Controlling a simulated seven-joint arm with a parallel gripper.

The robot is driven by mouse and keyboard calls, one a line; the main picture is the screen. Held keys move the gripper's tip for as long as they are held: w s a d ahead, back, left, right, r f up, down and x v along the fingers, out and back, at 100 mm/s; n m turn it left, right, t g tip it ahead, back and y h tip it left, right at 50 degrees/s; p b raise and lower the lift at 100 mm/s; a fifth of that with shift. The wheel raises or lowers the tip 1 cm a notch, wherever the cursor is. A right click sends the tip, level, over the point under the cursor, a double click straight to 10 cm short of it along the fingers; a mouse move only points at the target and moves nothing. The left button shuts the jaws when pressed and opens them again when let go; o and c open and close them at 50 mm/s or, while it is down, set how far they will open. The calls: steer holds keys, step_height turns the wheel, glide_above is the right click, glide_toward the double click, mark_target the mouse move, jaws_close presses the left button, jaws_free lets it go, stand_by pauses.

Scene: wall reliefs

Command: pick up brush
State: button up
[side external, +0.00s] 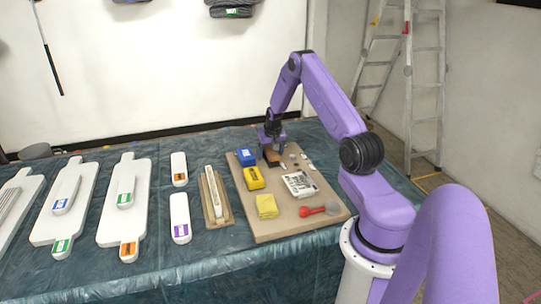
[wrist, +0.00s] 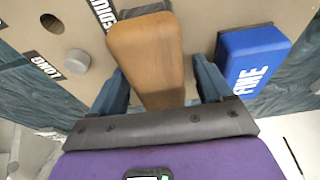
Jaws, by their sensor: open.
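A brown, wooden-looking block, which appears to be the brush (wrist: 147,50), lies on the board. In the side view the brush (side external: 273,156) shows as a small brown patch at the board's far end, partly hidden by my gripper (side external: 271,142). In the wrist view my gripper (wrist: 160,84) is open, with one blue-grey finger on each side of the brush's near end. A gap shows between the right finger and the brush; the left finger is close to its edge. The brush's underside is hidden.
A blue block marked FINE (wrist: 251,58) lies right of the brush in the wrist view. The tan board (side external: 283,227) also carries a yellow block (side external: 254,178), a yellow cloth (side external: 267,206), a red tool (side external: 318,210) and small grey discs. White paddles (side external: 121,201) lie left.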

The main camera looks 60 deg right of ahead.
steer(key=shift+f, duration=0.25)
stand_by(0.3)
steer(key=c, duration=1.1)
steer(key=shift+w+r, duration=0.1)
steer(key=shift+r, duration=0.6)
steer(key=s+a+r, duration=0.1)
steer(key=r, duration=0.1)
steer(key=s+a+r, duration=0.1)
steer(key=s+r, duration=0.1)
steer(key=r, duration=0.1)
steer(key=s+a+r, duration=0.1)
steer(key=r, duration=0.2)
steer(key=shift+s+a+r, duration=0.15)
steer(key=shift+a, duration=0.1)
steer(key=s+a+r, duration=0.3)
steer(key=s+a, duration=0.2)
steer(key=s, duration=0.1)
steer(key=shift+s+a+r, duration=0.25)
